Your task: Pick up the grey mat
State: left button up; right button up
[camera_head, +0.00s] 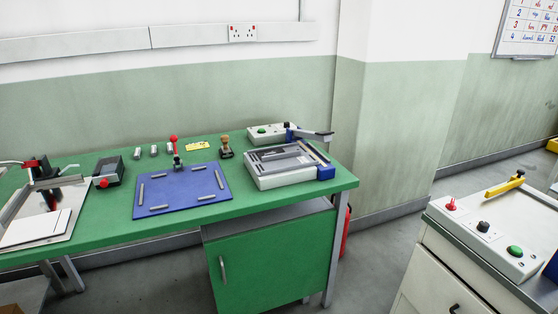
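I cannot make out a clearly grey mat in the head view. A flat blue mat (181,196) lies on the green workbench (254,214), with several short grey bars resting on it near its edges. At the far left of the bench lies a flat light grey plate (70,197) with white sheets (36,228) on it; I cannot tell whether this plate is a mat. Neither of my grippers is in view.
A grey and white framed device (265,178) stands right of the blue mat. A black device with a red knob (109,171), a wooden-handled stamp (225,147) and a yellow card (197,146) stand around it. A white cabinet (440,271) with controls is at right.

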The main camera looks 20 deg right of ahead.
aim_at(295, 156)
jog(key=i+l+u, duration=0.1)
jog(key=i+l, duration=0.25)
jog(key=l, duration=0.3)
jog(key=i+l+u, duration=0.15)
jog(key=l, duration=0.2)
jog(key=i+l, duration=0.2)
jog(key=l, duration=0.15)
jog(key=i+l+u, duration=0.15)
jog(key=l, duration=0.2)
